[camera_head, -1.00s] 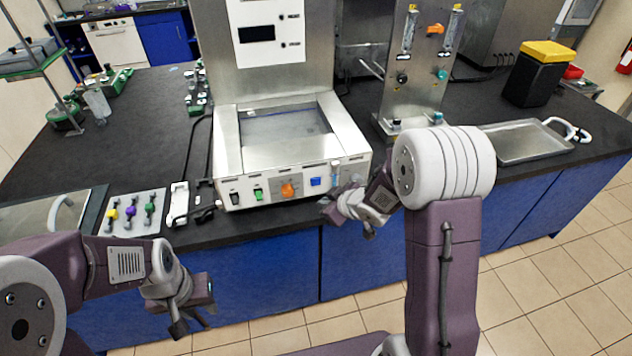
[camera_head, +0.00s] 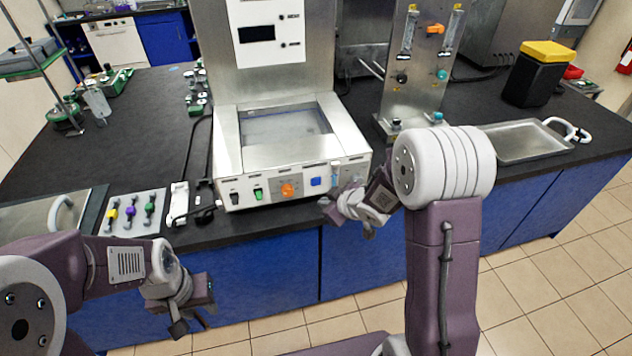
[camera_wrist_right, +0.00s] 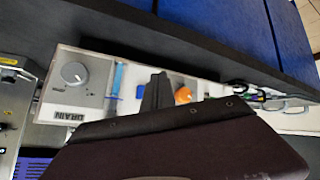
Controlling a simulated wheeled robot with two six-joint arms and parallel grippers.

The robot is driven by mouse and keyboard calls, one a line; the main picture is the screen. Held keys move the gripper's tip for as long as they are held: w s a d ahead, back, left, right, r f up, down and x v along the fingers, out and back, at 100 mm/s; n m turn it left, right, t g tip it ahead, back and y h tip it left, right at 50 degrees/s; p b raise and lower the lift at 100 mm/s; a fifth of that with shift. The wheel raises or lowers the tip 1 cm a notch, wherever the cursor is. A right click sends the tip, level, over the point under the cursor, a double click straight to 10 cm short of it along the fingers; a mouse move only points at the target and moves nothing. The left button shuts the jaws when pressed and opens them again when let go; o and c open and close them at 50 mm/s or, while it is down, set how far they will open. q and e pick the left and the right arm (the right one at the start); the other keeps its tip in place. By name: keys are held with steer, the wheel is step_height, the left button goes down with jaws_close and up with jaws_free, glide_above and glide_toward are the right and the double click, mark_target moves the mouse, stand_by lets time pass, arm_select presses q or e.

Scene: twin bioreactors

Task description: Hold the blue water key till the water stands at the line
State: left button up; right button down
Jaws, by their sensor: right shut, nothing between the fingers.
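The bath's basin (camera_head: 285,124) has a pale, shiny surface; I cannot make out the water level or the line. My left gripper (camera_head: 190,312) hangs low before the bench; its jaw opening is unclear.
An orange knob (camera_head: 288,190) and a green switch (camera_head: 258,194) are left of the key. The drain knob (camera_wrist_right: 74,73) is at the panel's other end. A plate with coloured valves (camera_head: 130,213) lies left, and a metal tray (camera_head: 525,143) lies right.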

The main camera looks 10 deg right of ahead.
mark_target(316, 181)
steer(key=s+p, duration=0.3)
steer(key=s, duration=0.1)
steer(key=shift+d, duration=0.1)
steer(key=shift+w, duration=0.15)
steer(key=w+p, duration=0.3)
steer(key=w, duration=0.5)
steer(key=shift+w+a, duration=0.2)
steer(key=shift+w, duration=0.1)
steer(key=shift+p, duration=0.3)
stand_by(1.5)
